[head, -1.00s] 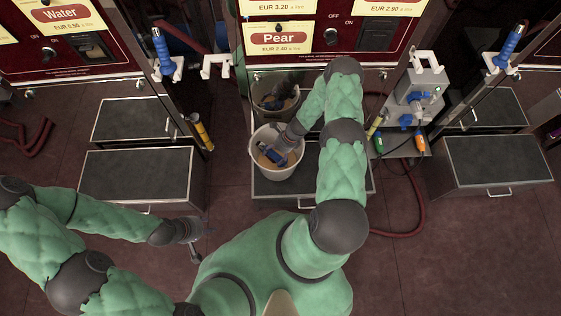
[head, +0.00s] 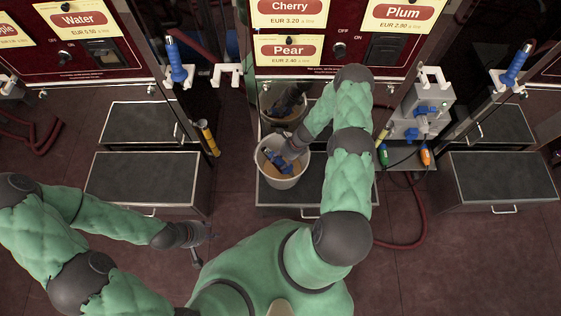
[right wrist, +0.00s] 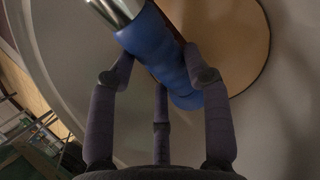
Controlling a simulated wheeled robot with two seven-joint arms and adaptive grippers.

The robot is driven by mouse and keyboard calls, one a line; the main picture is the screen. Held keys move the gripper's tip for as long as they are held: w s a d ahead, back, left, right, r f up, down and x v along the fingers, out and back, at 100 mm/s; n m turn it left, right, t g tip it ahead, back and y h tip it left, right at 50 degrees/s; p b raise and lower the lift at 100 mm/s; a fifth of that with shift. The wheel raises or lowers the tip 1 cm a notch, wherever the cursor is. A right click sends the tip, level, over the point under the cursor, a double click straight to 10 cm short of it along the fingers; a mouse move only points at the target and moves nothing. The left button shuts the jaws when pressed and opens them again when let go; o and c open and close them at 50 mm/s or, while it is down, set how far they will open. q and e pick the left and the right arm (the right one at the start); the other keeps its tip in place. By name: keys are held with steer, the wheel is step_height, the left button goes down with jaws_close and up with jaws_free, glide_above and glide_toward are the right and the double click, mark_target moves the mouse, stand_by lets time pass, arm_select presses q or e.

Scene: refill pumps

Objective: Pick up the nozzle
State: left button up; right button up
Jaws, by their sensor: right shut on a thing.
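A blue nozzle (head: 277,162) is inside a white bucket (head: 303,176), above or in its tan contents. In the right wrist view the nozzle (right wrist: 158,45) shows a blue body and a bright metal spout reaching to the top left. My right gripper (right wrist: 163,82) reaches down into the bucket, its dark fingers shut around the blue body. In the head view my arm partly covers that hand. My left gripper (head: 204,243) is empty, low on the left, well away from the bucket, with its fingers spread.
The bucket stands on a dark step (head: 330,188) below the Pear sign (head: 289,50). Other blue nozzles hang left (head: 178,62) and right (head: 515,66). A grey box with blue valves (head: 420,112) is right of my arm. A red hose (head: 420,215) lies on the floor.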

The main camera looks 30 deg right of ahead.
step_height(320, 180, up, 15)
steer(key=p, duration=0.6)
step_height(320, 180, up, 5)
steer(key=p, duration=0.5)
glide_above(280, 160)
steer(key=shift+b, duration=0.3)
